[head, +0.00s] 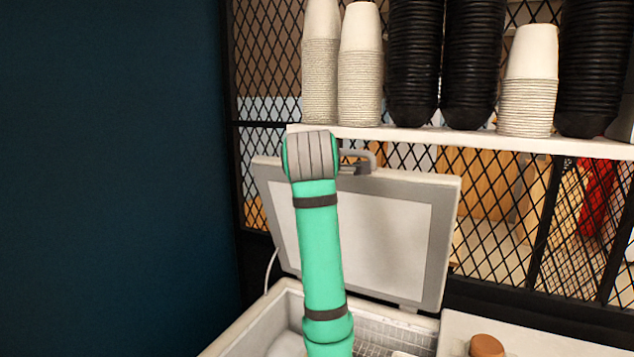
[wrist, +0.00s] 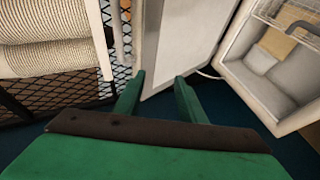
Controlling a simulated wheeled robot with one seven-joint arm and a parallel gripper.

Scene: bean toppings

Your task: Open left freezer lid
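The left freezer lid (head: 385,235) stands raised, tilted back close to the shelf, its pale inner panel facing me. Its grey handle (head: 360,157) shows at the top edge. The open freezer (head: 262,318) is below it, with a wire basket inside. In the wrist view the raised lid (wrist: 185,40) is beyond my fingers and the freezer (wrist: 238,72) is at the right. My gripper (wrist: 161,88) has its green fingers spread, with nothing seen held between them. Whether a finger touches the lid is unclear. In the head view my arm hides the fingers and part of the lid.
A white shelf (head: 430,136) above the lid holds stacks of white cups (head: 360,70) and black bowls (head: 472,65). Black wire mesh (head: 500,190) stands behind. A dark blue wall (head: 110,180) is at left. A brown round-topped thing (head: 487,346) is at lower right.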

